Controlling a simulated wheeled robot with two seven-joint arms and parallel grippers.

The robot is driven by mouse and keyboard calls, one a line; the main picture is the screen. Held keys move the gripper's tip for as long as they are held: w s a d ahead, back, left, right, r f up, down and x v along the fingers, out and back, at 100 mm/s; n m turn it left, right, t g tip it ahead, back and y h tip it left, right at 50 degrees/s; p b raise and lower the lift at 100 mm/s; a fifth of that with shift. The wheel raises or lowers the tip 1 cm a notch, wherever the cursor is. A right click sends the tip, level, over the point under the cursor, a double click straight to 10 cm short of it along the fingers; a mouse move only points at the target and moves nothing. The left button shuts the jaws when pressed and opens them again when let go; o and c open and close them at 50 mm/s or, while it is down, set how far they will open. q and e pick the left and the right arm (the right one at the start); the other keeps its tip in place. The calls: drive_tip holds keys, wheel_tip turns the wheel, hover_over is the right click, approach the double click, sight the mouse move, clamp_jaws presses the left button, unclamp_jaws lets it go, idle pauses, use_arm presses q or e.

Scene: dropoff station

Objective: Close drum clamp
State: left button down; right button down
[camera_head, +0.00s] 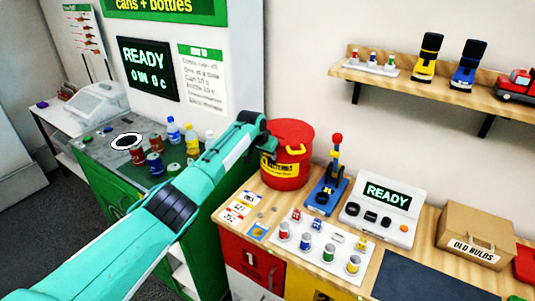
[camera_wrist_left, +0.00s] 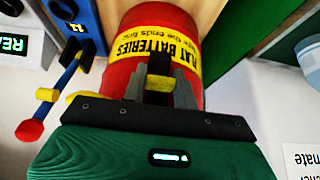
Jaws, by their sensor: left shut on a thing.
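The red drum (camera_head: 296,132) with a yellow label stands upright on the wooden bench against the wall. In the left wrist view the drum (camera_wrist_left: 158,22) appears upside down, its label reading "FLAT BATTERIES". My left gripper (camera_head: 268,150) is at the drum's left front side. In the wrist view my left gripper (camera_wrist_left: 160,92) has its two grey fingers shut on a small black and yellow piece, which looks like the clamp lever (camera_wrist_left: 160,68), in front of the label. My arm and fingers hide much of the clamp, and I cannot tell its angle. My right gripper is not in view.
A blue lever press (camera_head: 327,190) with a red knob stands close right of the drum. A white console (camera_head: 385,207) reading READY and a tray (camera_head: 325,262) of small cans lie further right. The green bottle counter (camera_head: 110,165) is left. A shelf (camera_head: 400,78) hangs above.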

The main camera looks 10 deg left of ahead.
use_arm(q)
drive_tip(key=c, duration=1.1)
unclamp_jaws()
drive_tip(key=shift+f, duration=0.1)
drive_tip(key=b+v, duration=0.4)
drive_tip(key=v, duration=0.9)
drive_tip(key=shift+s+r, duration=0.15)
drive_tip(key=shift+r, duration=0.2)
drive_tip(key=shift+f, duration=0.1)
